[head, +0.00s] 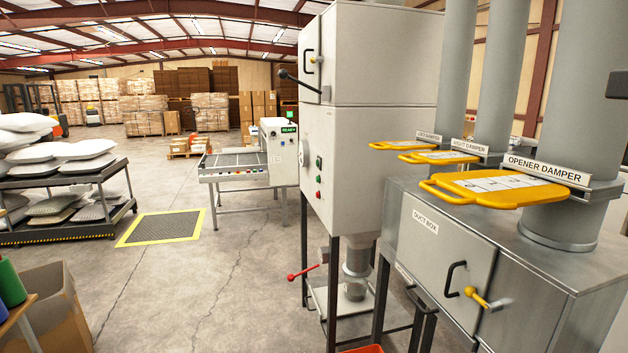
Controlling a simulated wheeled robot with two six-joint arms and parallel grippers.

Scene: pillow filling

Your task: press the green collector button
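No lettering that names this cabinet as the collector can be read. Neither of my grippers shows in the view, and nothing touches the buttons.
The duct box (440,235) and yellow damper plates (497,187) stand at the right. A red-handled lever (303,272) juts out low by the cabinet. A pillow rack (68,190) and cardboard box (50,310) are at left. The floor (200,285) between is clear.

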